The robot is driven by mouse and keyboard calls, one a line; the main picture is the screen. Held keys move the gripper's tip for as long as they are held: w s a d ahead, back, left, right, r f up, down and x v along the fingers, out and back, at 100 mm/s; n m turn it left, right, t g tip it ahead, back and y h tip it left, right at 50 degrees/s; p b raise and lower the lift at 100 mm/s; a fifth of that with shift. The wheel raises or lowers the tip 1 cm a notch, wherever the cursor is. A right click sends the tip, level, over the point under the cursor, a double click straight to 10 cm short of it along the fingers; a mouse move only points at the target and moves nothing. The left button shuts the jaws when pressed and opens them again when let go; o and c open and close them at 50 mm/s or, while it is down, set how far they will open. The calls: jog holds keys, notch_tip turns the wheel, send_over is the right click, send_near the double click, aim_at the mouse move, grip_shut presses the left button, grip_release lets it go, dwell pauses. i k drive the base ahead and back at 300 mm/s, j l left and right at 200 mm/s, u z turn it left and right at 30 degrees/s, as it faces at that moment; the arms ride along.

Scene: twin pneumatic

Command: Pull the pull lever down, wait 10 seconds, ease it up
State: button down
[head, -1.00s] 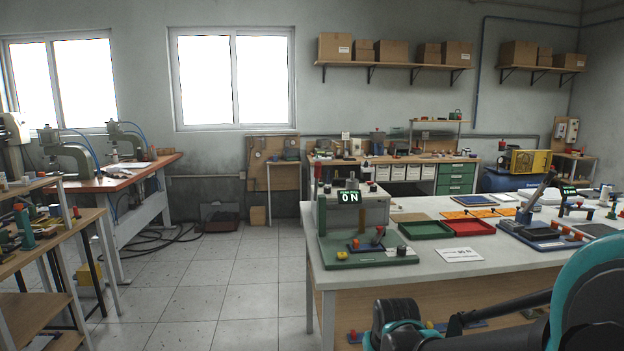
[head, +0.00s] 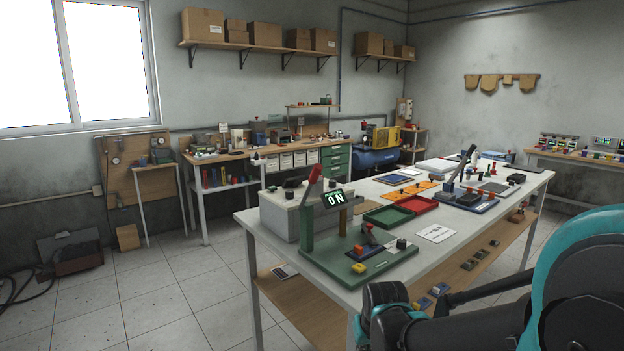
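A green fixture base (head: 350,262) sits on the near left corner of the white-topped bench. A green post with a red-gripped lever (head: 315,175) stands at its back left, the red grip uppermost and slanted. A small display (head: 334,199) beside it reads 0 N. A shorter red-tipped piece (head: 368,228) stands on a dark block on the same base. A yellow knob (head: 358,267) and a dark knob (head: 401,243) are also on it. I cannot tell for certain which is the pull lever. My arm shows at lower right, apart from the fixture; no gripper fingers show.
Green tray (head: 388,217) and red tray (head: 415,205) lie behind the fixture, with a white card (head: 435,234) near them. A dark lever on a blue base (head: 462,201) stands farther right. A lower shelf (head: 320,305) holds small parts. Tiled floor (head: 170,290) is open at left.

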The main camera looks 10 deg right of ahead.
aim_at(315, 174)
jog(key=i+j+z, duration=0.15)
jog(key=j, duration=0.2)
jog(key=i+j+z, duration=0.2)
jog(key=j, duration=0.2)
jog(key=j+z, duration=0.15)
jog(key=j, duration=0.25)
jog(key=i+j+z, duration=0.15)
jog(key=j, duration=0.25)
jog(key=k+j+z, duration=0.1)
jog(key=j+z, duration=0.2)
jog(key=j, duration=0.1)
